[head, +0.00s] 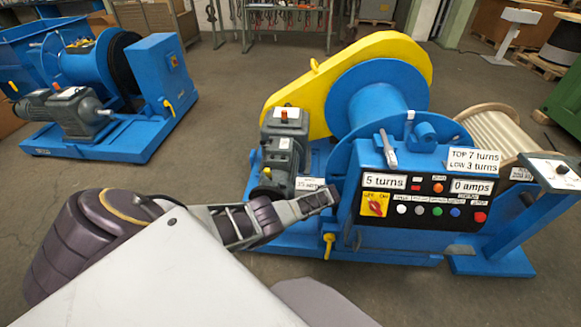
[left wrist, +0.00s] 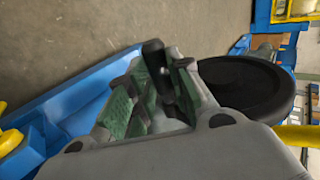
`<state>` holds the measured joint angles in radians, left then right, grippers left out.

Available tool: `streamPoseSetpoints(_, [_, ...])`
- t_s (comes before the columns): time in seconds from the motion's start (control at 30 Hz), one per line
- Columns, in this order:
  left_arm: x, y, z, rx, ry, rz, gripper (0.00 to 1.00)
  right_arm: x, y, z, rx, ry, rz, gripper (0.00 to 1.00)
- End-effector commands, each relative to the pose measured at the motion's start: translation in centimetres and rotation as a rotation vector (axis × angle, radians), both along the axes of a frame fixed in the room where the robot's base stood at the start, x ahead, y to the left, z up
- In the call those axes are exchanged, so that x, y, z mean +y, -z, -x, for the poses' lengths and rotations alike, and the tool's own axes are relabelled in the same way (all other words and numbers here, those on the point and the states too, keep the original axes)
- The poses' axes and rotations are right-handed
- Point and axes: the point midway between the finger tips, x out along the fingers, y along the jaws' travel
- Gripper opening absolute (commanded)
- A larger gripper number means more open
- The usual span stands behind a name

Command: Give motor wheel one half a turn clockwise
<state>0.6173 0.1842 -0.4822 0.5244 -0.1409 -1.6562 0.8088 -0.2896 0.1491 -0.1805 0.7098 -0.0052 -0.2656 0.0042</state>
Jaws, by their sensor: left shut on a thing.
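The winch has a grey motor (head: 285,140) on its left side, with a yellow chain guard (head: 350,70) behind it. My left gripper (head: 305,207) reaches in from the left, low in front of the motor. In the left wrist view its fingers (left wrist: 150,95) are closed together around a dark piece. The black round motor wheel (left wrist: 252,88) shows right beside them, partly hidden by the gripper. The exact grip on the wheel is hidden. The control panel (head: 420,195) reads 5 turns and 0 amps. My right gripper is out of view.
The blue drum flange (head: 345,150) and panel stand close to the gripper's right. A yellow tap-like handle (head: 328,243) is below it. A second blue machine (head: 140,135) stands at the back left. Open floor (head: 215,120) lies between the machines.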

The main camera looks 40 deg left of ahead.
Motion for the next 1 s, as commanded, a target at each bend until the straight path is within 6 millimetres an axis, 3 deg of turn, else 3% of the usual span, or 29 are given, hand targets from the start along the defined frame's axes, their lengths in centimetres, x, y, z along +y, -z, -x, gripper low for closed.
streamPoseSetpoints(0.1, [-0.4, 0.5, -0.5, -0.009, 0.007, 0.007, 0.01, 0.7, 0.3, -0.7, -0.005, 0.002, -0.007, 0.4])
streamPoseSetpoints(0.43, [0.1, 0.3, -0.2, 0.0, 0.004, -0.002, 0.44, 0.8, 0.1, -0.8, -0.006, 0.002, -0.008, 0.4])
streamPoseSetpoints(1.0, [-0.6, -0.4, -0.6, 0.001, 0.004, -0.004, 0.44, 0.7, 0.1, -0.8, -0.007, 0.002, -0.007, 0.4])
